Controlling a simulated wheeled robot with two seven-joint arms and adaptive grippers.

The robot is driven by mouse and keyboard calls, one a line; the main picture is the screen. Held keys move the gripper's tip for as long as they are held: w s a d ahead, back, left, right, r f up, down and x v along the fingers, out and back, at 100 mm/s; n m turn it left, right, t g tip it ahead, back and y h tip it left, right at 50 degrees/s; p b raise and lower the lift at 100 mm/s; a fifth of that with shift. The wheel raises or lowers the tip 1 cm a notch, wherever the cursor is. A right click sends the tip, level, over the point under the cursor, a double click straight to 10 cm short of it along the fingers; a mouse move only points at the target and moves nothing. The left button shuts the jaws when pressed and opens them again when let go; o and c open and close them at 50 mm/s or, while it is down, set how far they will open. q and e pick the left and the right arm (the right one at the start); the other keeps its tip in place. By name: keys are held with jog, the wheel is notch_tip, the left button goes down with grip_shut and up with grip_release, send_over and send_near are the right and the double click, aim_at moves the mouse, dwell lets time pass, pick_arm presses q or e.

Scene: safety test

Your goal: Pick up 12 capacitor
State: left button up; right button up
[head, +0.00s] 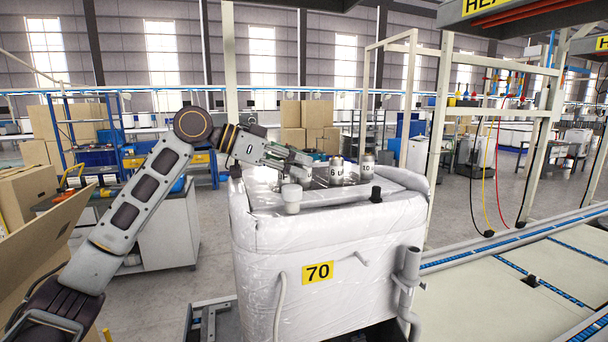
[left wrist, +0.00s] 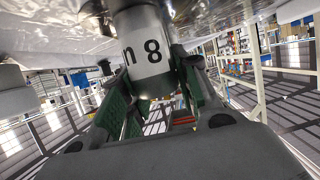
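My left gripper (head: 298,163) reaches in from the left over the white wrapped stand marked 70 (head: 268,277). In the left wrist view, which looks upside down, a silver capacitor (left wrist: 147,50) stands between its two green-padded fingers. Its label reads "8" with an inverted "u". The fingers look parted around it; firm contact is not visible. In the head view, a capacitor marked "6 u" (head: 336,174) and one whose label looks like "10" (head: 367,168) stand to the right of the gripper. I see no label reading 12. My right gripper is not in view.
An open cardboard box (head: 50,235) is at the left. A conveyor (head: 510,240) runs at the right. Floor shows between the stand and the left-hand cabinet.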

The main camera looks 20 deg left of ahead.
pick_arm(q)
jog(key=c, duration=0.3)
jog(key=shift+c, duration=0.2)
notch_tip(320, 180, up, 10)
dwell(0.8)
